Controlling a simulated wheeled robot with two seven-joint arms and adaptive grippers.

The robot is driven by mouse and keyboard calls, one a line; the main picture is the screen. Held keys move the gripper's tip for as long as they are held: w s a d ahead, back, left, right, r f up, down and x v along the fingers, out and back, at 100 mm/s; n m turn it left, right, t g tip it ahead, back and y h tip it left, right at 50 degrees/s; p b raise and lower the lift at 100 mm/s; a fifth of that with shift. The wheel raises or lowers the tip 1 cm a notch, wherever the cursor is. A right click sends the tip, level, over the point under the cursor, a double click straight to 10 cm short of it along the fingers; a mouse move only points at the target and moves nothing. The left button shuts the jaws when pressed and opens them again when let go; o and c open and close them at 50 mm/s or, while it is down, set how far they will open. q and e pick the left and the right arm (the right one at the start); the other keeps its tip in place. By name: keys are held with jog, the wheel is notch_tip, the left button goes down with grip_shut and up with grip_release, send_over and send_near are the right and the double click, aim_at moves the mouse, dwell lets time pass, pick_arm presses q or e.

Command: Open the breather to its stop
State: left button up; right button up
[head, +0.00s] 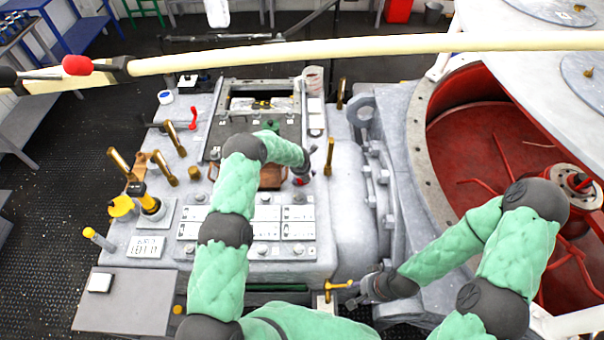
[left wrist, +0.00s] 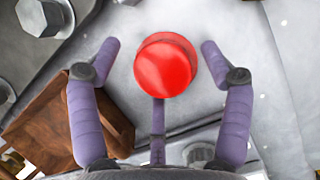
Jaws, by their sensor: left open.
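A round glossy red knob (left wrist: 165,66) sits between the spread purple fingers of my left gripper (left wrist: 160,46) in the left wrist view. The side fingers stand apart from it; a third finger points at its underside. I cannot tell whether this knob is the breather. In the head view my left gripper (head: 302,178) is small and partly hidden by its wrist, over the grey machine (head: 345,200). My right gripper (head: 362,289) is low in the middle, close to a small yellow-handled tap (head: 336,286). Its finger opening and any contact with the tap are unclear.
Brass levers (head: 329,156) and a red-handled lever (head: 193,118) stand up from the machine. A brown block (left wrist: 75,120) lies left of the knob. A long cream pole (head: 350,50) crosses the head view. A red-lined round opening (head: 480,130) is at right.

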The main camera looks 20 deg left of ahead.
pick_arm(q)
jog(key=shift+f, duration=0.2)
jog(key=shift+w+r, duration=0.1)
jog(key=shift+r, duration=0.05)
jog(key=c, duration=1)
jog(key=shift+c, duration=0.2)
